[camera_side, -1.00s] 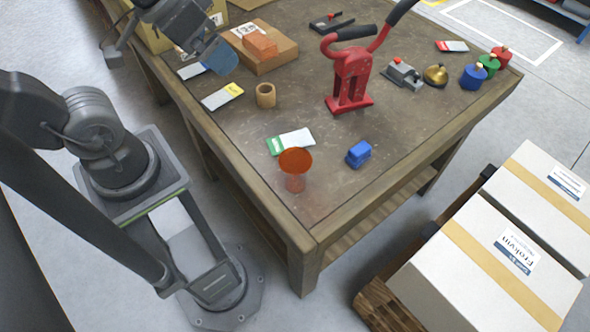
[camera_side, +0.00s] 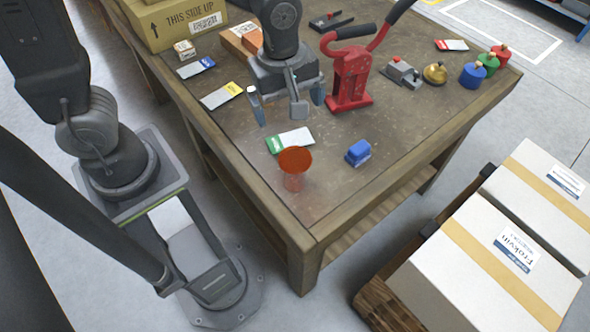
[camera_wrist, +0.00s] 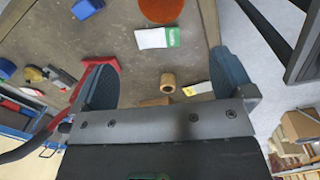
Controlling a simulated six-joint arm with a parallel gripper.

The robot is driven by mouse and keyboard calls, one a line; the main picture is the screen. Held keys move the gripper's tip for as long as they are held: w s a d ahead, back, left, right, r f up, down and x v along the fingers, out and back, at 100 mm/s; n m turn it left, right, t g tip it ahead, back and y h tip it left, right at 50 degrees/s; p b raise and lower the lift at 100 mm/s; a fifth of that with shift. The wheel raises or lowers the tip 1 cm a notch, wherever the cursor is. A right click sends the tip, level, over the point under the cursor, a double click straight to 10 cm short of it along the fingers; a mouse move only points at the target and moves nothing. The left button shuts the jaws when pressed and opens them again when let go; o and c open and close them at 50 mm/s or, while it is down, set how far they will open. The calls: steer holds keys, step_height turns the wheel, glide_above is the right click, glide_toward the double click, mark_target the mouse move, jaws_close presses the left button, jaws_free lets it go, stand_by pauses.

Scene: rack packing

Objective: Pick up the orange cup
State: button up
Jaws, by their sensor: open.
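The translucent orange cup (camera_side: 294,168) stands near the table's front corner, its wide rim up, in the side view. It also shows at the top edge of the wrist view (camera_wrist: 161,9), partly cut off. My gripper (camera_side: 289,108) is open and empty above the table, behind the cup and apart from it. In the wrist view its two blue fingers (camera_wrist: 165,82) are spread wide, with the cup beyond them.
A white and green card (camera_side: 290,140) lies just behind the cup, and a blue block (camera_side: 358,153) sits to its right. A red press (camera_side: 349,78) stands right of my gripper. A tan ring (camera_wrist: 167,83) shows between my fingers. Boxes (camera_side: 178,22) stand at the back left.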

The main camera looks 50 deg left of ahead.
step_height(320, 180, down, 3)
steer(key=d+n, duration=0.2)
steer(key=n, duration=0.1)
glide_toward(295, 165)
steer(key=shift+g, duration=0.4)
steer(key=f, duration=0.2)
steer(key=d+f, duration=0.1)
steer(key=f, duration=0.1)
steer(key=s+d+f, duration=0.1)
steer(key=f, duration=0.1)
steer(key=shift+d+f, duration=0.15)
steer(key=shift+f, duration=0.05)
steer(key=c, duration=0.9)
